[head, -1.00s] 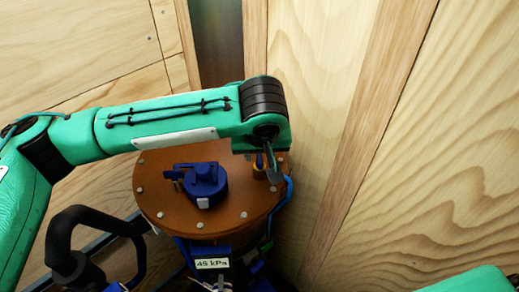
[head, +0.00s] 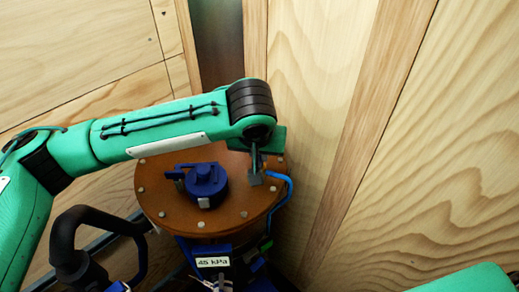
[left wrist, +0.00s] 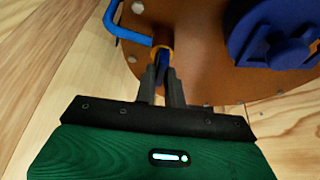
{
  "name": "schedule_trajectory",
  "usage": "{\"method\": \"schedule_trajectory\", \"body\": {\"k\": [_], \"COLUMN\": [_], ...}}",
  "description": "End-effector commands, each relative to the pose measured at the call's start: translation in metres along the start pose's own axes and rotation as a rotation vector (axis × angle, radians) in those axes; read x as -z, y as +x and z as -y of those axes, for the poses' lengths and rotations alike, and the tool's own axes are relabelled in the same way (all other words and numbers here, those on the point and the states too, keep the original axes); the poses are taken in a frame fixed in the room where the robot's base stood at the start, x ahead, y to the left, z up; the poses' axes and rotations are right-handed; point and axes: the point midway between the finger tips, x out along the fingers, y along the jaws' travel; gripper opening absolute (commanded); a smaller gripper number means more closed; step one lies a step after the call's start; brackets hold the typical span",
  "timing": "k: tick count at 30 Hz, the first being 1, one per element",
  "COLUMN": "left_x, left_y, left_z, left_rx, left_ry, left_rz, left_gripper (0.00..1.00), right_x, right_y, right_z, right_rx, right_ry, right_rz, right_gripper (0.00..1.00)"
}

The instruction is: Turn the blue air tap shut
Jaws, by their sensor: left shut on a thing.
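The blue air tap (left wrist: 162,57) sits in a brass fitting (left wrist: 153,50) near the rim of the round brown lid (head: 228,218). My left gripper (left wrist: 161,76) is shut on the tap, with one grey finger on each side of it in the left wrist view. In the head view my left gripper (head: 256,177) points down at the lid's right side and its fingers hide the tap. A blue hose (head: 289,190) runs from the fitting over the lid's edge; it also shows in the left wrist view (left wrist: 125,33). My right gripper is not in view.
A larger dark blue knob-like cap (head: 205,181) stands on the middle of the lid, left of my gripper. A label reading 45 kPa (head: 212,262) is on the front below. Wooden walls (head: 440,140) stand close on the right. A black curved handle (head: 75,235) is at lower left.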

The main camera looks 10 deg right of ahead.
Motion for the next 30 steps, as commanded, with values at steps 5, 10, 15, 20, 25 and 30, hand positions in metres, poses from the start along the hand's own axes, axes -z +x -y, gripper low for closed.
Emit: {"method": "schedule_trajectory", "body": {"k": [5,10,15,20,25,30], "left_x": [0.001,0.002,0.002,0.003,0.004,0.004], "left_y": [-0.003,-0.003,-0.004,-0.004,-0.003,-0.003], "left_z": [0.002,0.002,0.002,0.003,0.003,0.003], "left_rx": [-0.064,-0.125,-0.188,-0.246,-0.307,-0.368], "left_ry": [0.147,0.296,0.445,0.585,0.735,0.881], "left_rz": [0.000,0.000,-0.001,-0.002,-0.002,-0.002], "left_gripper": [0.00,0.00,0.00,0.00,0.00,0.00], "right_x": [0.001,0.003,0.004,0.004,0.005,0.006], "right_y": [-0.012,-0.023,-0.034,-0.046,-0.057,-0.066], "right_z": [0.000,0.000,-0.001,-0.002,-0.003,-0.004], "right_rx": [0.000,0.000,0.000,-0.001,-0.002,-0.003], "right_ry": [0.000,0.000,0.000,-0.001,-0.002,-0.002], "right_rz": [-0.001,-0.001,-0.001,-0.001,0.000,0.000], "right_gripper": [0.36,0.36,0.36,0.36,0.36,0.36]}}
